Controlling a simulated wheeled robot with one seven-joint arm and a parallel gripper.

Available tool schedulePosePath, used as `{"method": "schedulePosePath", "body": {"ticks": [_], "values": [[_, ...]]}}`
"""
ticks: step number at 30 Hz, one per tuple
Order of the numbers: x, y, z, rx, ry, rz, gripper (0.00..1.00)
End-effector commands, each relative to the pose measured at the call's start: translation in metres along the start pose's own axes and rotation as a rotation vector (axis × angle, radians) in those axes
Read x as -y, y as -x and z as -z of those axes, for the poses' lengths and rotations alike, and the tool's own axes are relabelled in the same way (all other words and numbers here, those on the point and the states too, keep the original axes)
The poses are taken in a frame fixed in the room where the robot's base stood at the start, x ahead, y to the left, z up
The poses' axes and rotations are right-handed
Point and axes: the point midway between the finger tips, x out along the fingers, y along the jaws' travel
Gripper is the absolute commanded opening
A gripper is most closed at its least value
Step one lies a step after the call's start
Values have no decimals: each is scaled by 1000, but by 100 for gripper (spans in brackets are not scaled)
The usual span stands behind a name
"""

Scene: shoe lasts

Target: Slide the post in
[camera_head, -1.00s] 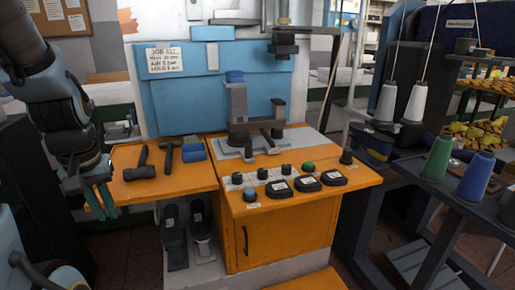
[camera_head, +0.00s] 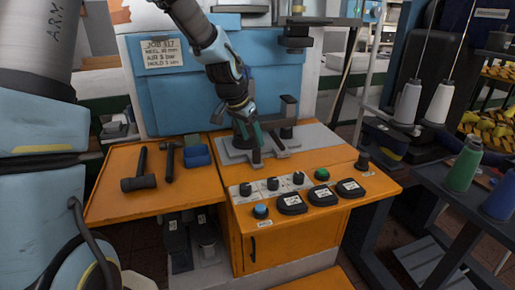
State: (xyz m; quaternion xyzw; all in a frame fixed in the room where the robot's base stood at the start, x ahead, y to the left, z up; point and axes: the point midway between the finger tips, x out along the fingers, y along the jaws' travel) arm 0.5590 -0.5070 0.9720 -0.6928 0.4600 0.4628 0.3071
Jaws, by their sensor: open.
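My gripper (camera_head: 253,145) with green fingers is over the grey base plate (camera_head: 307,137) of the blue machine, pointing down. It is open. The tall grey post that carries a blue pad is hidden behind my arm and gripper. A shorter dark post (camera_head: 288,115) stands upright on the plate, right of the gripper. A dark bar (camera_head: 279,145) lies low on the plate, close to the fingertips. I cannot tell whether the fingers touch the post or the bar.
Two black hammers (camera_head: 140,170) and a blue box (camera_head: 196,155) lie on the orange side table (camera_head: 110,198). A control panel with knobs, a blue button (camera_head: 260,211) and black pads (camera_head: 291,204) is in front. A thread-spool rack (camera_head: 440,170) stands at right.

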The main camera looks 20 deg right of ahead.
Motion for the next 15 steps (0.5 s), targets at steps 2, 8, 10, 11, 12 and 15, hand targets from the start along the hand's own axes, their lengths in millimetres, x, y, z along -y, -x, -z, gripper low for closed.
{"method": "schedulePosePath", "body": {"ticks": [2,8,10,11,12,15], "values": [[-2,-16,0,4,0,-3,64],[-1,-48,0,2,0,-1,64],[-1,-56,0,2,1,-1,64],[0,-58,0,2,1,-1,64],[0,-61,0,1,1,1,64],[0,-66,-1,1,2,1,64]]}}
